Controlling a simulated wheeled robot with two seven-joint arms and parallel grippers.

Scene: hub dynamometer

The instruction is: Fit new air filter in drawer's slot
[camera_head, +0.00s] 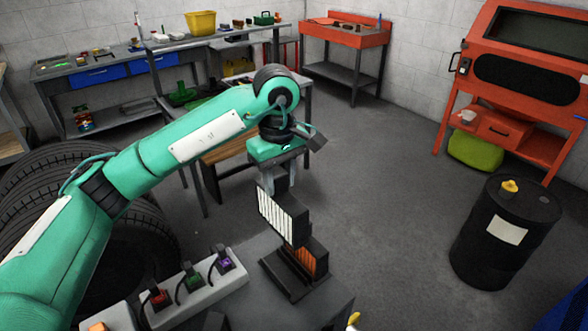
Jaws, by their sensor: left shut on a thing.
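My left gripper (279,182) comes in from the left, points down and is shut on the air filter. The filter (277,216) has white pleats in a dark frame and hangs upright below the fingers. Just below it is a black drawer-like holder (282,283) on the dark grey surface, with an orange pleated piece (319,262) at its right. The filter's lower right edge overlaps the holder's top in view; I cannot tell whether they touch. The slot itself is not clearly seen. My right gripper is out of view.
A light grey block with red, green and purple plugs (225,264) lies left of the holder. A black drum (506,236) stands at right, an orange cabinet (513,125) behind it. Tyres (45,165) stand at left, workbenches at the back. The middle floor is clear.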

